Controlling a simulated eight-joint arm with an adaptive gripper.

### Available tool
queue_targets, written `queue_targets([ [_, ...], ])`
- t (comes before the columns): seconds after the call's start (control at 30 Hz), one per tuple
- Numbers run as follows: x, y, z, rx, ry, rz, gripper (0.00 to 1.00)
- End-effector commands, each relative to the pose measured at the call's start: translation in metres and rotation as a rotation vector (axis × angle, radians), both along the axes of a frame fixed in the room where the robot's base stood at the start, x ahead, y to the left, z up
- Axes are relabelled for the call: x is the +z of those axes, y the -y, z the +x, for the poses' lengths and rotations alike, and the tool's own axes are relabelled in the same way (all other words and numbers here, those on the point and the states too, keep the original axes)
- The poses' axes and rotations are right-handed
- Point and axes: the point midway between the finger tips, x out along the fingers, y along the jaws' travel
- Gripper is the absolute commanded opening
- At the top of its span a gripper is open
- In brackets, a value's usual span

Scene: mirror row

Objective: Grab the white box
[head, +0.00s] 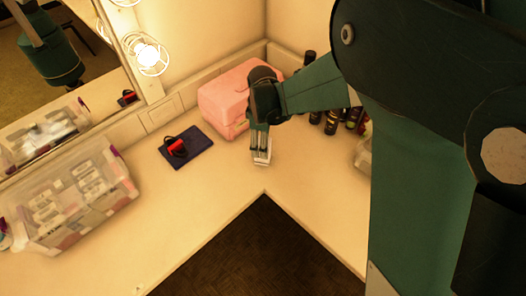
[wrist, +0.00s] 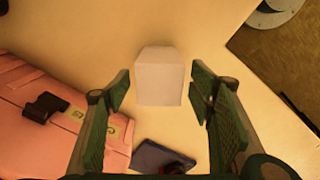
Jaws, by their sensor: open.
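The white box (wrist: 160,82) stands on the counter in the wrist view, between and just beyond my two open fingers. My gripper (wrist: 160,100) has a finger on each side of it, with a gap showing on both sides. In the head view my gripper (head: 261,150) points down at the counter near the inner corner. The white box (head: 262,158) shows there at the fingertips, partly hidden by them.
A pink case (head: 222,101) stands close behind my gripper. A dark blue pad (head: 187,147) with a red and black item lies to its left. A clear bin (head: 75,200) sits further left. Dark bottles (head: 331,122) stand to the right. The counter's inner edge is close in front.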

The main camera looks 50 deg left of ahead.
Motion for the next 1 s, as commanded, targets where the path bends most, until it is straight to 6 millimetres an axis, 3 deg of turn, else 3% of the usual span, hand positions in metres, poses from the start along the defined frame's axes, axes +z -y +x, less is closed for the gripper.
queue_targets([
  [0.53,-0.012,0.0,0.0,0.0,0.0,0.0,0.54],
  [1.0,-0.056,0.001,0.002,0.0,0.0,0.0,0.54],
])
